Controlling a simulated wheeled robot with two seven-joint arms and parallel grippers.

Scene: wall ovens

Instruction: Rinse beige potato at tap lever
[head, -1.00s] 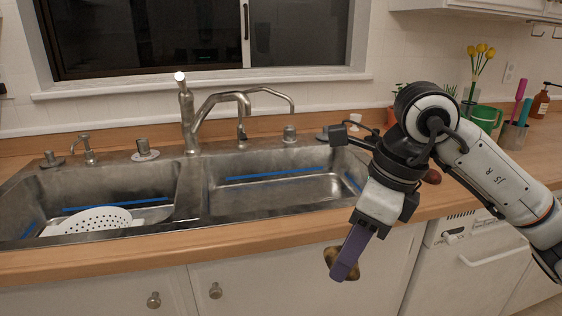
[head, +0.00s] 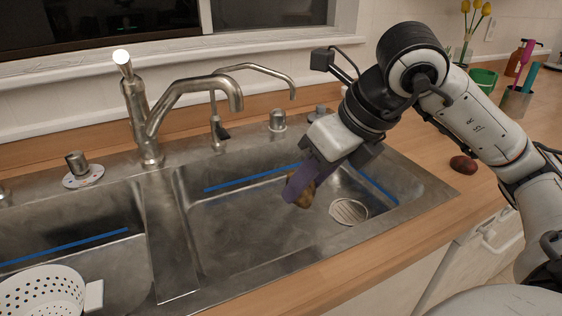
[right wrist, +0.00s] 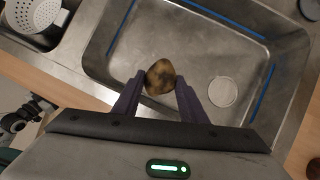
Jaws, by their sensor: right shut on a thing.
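My right gripper (head: 306,185) is shut on the beige potato (head: 305,196), over the right sink basin (head: 240,238). In the right wrist view the potato (right wrist: 160,77) sits between the two purple fingers, with the basin below it. The tap (head: 195,95) stands behind the sink, left of the gripper, and its spout end is apart from the potato. The tap lever (head: 122,58) rises at the top of the tap body. No water shows from the spout. My left gripper is not in view.
A white colander (head: 40,295) is in the left basin. A dark reddish potato-like thing (head: 463,164) lies on the counter at right. A round drain (head: 349,211) is in the right basin. A green pot (head: 483,80) and a utensil cup (head: 516,101) stand at the back right.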

